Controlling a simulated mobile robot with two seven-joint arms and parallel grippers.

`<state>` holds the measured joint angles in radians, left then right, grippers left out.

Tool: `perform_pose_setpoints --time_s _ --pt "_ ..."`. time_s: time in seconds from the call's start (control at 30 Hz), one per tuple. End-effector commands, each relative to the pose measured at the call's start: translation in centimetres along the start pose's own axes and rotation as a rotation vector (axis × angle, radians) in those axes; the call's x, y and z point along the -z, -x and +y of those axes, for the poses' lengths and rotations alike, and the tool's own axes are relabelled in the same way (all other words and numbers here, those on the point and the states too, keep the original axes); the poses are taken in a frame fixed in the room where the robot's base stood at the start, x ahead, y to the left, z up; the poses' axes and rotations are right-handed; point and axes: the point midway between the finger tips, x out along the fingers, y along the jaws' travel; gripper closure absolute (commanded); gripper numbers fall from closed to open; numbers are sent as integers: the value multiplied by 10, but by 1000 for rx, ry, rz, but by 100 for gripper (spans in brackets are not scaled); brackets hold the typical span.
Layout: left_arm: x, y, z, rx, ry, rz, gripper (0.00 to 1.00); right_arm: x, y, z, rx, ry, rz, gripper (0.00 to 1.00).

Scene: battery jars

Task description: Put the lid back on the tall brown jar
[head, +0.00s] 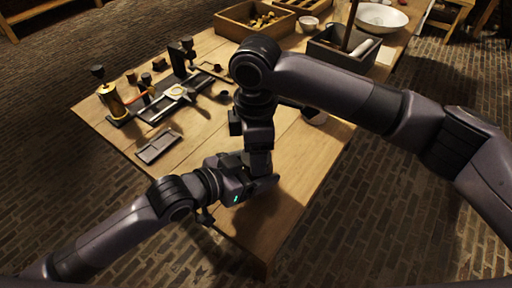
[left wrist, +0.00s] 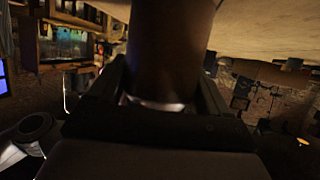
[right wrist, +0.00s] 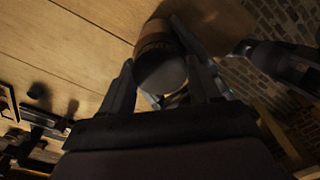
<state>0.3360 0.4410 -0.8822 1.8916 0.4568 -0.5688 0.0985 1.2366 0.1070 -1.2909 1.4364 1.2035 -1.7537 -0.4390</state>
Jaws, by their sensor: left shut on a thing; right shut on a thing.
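A wide brown cylinder, which looks like the tall brown jar (left wrist: 170,45), fills the upper middle of the left wrist view, between my left gripper's fingers. A pale glint shows at its lower edge there. My left gripper (head: 268,182) is shut on it over the table's near part. My right gripper (head: 259,168) points down, close to the left one, and is shut on a dark round piece with a brown band, which looks like the lid (right wrist: 160,72). My arms hide both pieces in the head view. I cannot tell whether lid and jar touch.
The wooden table (head: 300,185) is bare at its near right. A flat grey tray (head: 158,146), a black rack (head: 165,105) and a brass device (head: 112,100) stand left. A wooden crate (head: 225,24), a dark box (head: 322,50) and a white bowl (head: 381,17) stand at the back.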

Motion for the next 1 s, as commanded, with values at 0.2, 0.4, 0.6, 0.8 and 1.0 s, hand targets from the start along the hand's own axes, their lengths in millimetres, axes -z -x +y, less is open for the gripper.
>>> perform_pose_setpoints --time_s 0.2,0.4,0.6,0.8,1.0 --pt "1 0 0 -1 0 2 100 0 0 0 -2 -27 1 74" --pt "1 0 0 -1 0 2 100 0 0 0 -2 -25 1 18" --pt "1 0 0 -1 0 2 100 0 0 0 -1 -24 1 12" --pt "1 0 0 0 0 2 100 0 9 0 -1 -23 1 12" --pt "1 0 0 0 0 2 100 0 36 0 -3 -24 1 12"
